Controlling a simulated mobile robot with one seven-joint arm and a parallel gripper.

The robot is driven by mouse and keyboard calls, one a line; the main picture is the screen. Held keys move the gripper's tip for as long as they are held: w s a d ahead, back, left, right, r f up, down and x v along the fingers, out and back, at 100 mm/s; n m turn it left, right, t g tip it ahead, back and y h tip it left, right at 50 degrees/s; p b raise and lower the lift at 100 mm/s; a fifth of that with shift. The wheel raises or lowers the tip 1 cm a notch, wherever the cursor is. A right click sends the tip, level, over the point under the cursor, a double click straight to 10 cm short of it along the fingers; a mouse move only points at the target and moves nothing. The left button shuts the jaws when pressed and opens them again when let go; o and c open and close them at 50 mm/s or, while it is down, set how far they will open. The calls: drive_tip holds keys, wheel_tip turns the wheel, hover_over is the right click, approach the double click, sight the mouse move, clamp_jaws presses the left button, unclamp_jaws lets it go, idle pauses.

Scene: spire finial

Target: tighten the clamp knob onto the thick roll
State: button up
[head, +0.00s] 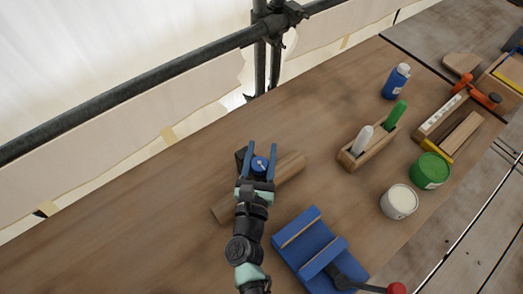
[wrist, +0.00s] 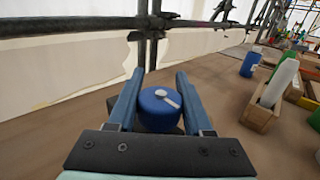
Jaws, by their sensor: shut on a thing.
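The blue clamp knob (head: 261,164), with a pale pointer on its top, sits between the two blue fingers of my gripper (head: 262,150). The wrist view shows the knob (wrist: 158,112) upright, with one finger on each side and the pointer slanting across its top. My gripper is shut on it. A dark part (head: 240,156), seemingly the clamp's body, shows just left of the fingers. The thick brown roll (head: 290,167) lies on the table beneath my gripper, its middle hidden by my arm. Whether the clamp touches the roll is hidden.
A blue vise-like block (head: 298,225) with a red-ended lever lies to the lower right. A wooden holder (head: 352,160) with white and green handles, a blue bottle (head: 396,81), a white tub (head: 398,202) and a green tub (head: 430,170) stand right. Scaffold poles (head: 180,67) run behind.

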drive_tip(key=shift+d+m+h, duration=0.1)
drive_tip(key=shift+m+h, duration=0.3)
drive_tip(key=shift+h, duration=0.2)
clamp_jaws()
